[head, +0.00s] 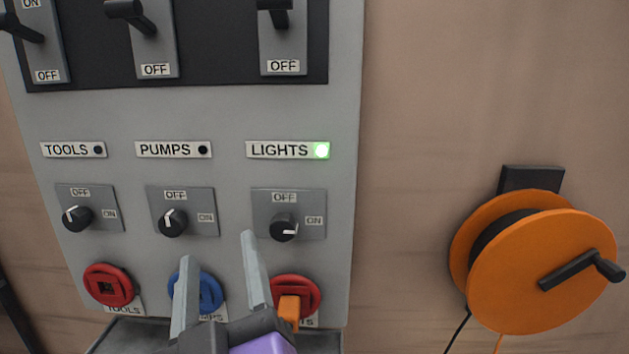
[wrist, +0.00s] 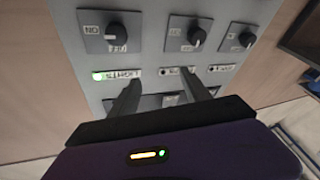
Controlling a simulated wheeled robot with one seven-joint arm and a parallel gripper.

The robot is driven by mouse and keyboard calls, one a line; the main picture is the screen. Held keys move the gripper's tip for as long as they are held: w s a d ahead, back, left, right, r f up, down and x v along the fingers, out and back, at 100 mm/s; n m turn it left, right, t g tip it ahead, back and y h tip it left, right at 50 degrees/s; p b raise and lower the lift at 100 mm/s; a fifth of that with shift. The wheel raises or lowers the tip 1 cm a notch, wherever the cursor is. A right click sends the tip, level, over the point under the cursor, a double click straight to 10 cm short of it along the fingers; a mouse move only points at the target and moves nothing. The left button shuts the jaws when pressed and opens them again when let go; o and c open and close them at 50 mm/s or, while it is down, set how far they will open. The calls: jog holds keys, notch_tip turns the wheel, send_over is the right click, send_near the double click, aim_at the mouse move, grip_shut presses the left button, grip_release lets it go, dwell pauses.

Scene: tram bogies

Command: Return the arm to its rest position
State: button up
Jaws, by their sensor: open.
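My gripper (head: 220,270) is open and empty in front of the panel's lower part in the head view. Its two grey fingers point up, one over the blue PUMPS socket and one left of the LIGHTS socket. In the wrist view my gripper (wrist: 162,98) also shows open, with its fingertips over the row of labels. The grey control panel (head: 225,120) stands upright on the wall. The LIGHTS knob (head: 284,228) has its mark toward ON, and the green LIGHTS lamp (head: 321,150) is lit.
The TOOLS knob (head: 77,218) and PUMPS knob (head: 173,222) have dark lamps above. An orange plug (head: 289,307) sits in the red LIGHTS socket (head: 312,291). The red TOOLS socket (head: 108,285) is at left. An orange cable reel (head: 540,270) juts out at right. Bare wall lies between.

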jog(key=s+d+f+g+y, duration=0.1)
jog(key=s+d+f, duration=0.4)
jog(key=d+f, duration=0.3)
jog(key=s+d+f+y, duration=0.1)
jog(key=s+d+f, duration=0.35)
jog(key=f, duration=0.55)
jog(key=s+d+f+m+g+h, duration=0.2)
jog(key=s+d+f, duration=0.4)
jog(key=s+d, duration=0.3)
jog(key=s+d+f+m+g+h, duration=0.2)
jog(key=s+d+f+m+h, duration=0.3)
jog(key=s+d, duration=0.3)
jog(key=s+h, duration=0.1)
jog(key=s, duration=0.2)
jog(key=shift+d+f+m+p, duration=0.3)
jog(key=shift+d+f+p, duration=0.1)
